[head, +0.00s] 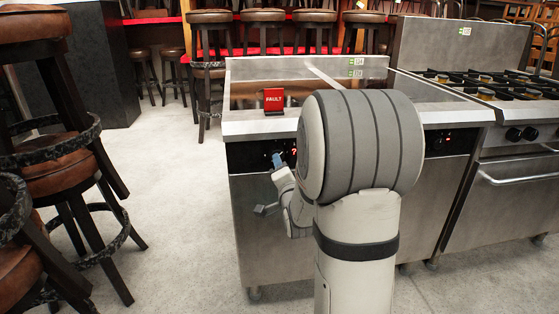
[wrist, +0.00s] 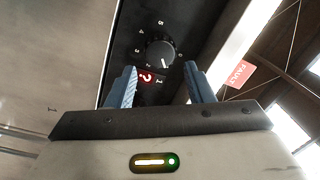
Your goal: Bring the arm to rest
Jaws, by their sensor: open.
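My arm reaches down in front of a steel counter unit (head: 262,192) in the head view. My gripper (head: 277,161) is close to the unit's dark control panel; most of it is hidden behind my arm. In the wrist view my gripper (wrist: 162,80) is open, with its two blue fingers apart and nothing held. A black knob (wrist: 160,53) with numbers around it lies just beyond and between the fingertips; I cannot tell how far. A red lit display (wrist: 147,77) shows beside the knob. It also shows in the head view (head: 294,151).
A red FAULT sign (head: 274,100) stands on the unit's top. A gas stove (head: 505,170) adjoins on the right. Stools (head: 60,150) crowd the left, and more (head: 265,32) line the back. Pale floor (head: 170,190) is open between the left stools and the unit.

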